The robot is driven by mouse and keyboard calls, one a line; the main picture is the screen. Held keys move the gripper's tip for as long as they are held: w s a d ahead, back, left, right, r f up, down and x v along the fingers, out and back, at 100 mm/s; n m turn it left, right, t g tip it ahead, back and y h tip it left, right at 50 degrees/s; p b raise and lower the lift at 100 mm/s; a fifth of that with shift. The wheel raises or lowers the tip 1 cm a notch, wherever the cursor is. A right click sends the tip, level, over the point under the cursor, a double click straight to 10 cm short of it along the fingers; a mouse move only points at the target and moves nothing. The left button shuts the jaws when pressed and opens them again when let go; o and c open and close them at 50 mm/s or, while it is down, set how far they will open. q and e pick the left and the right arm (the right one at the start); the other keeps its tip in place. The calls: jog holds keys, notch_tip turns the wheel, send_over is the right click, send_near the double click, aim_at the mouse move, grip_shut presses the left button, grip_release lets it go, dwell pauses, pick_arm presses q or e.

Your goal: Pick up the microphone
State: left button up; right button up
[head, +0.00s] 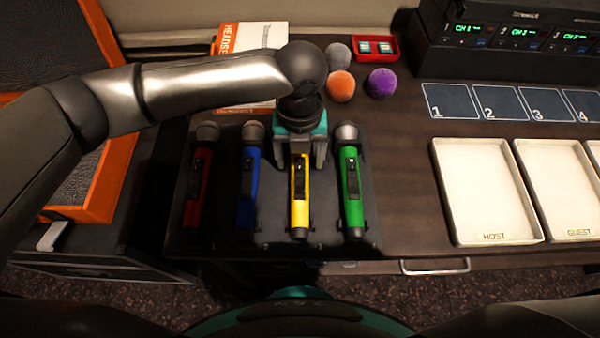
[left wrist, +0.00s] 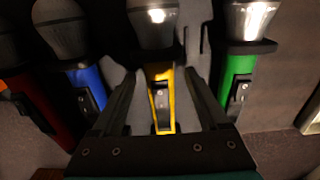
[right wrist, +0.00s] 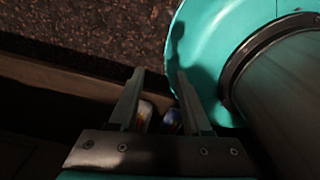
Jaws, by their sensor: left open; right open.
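Several microphones lie side by side in a dark rack (head: 270,222) on the desk: red (head: 196,185), blue (head: 248,187), yellow (head: 300,195) and green (head: 351,190). My left gripper (head: 301,160) is over the head end of the yellow microphone, pointing down. In the left wrist view, its open fingers stand on either side of the yellow microphone (left wrist: 161,100), with the blue one (left wrist: 85,88) to the left and the green one (left wrist: 236,80) to the right. Contact cannot be told. My right gripper (right wrist: 155,95) is open, away from the microphones, near the floor and my base.
Two white trays, one marked HOST (head: 485,190) and one marked GUEST (head: 565,190), lie right of the rack. Numbered pads (head: 500,103) and a receiver (head: 510,45) are behind. Foam balls (head: 341,86), a red box (head: 375,50) and a headset box (head: 245,40) are behind the rack.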

pick_arm(q)
jog(key=shift+f, duration=0.3)
grip_shut()
dwell(0.4)
jog(key=shift+r, duration=0.1)
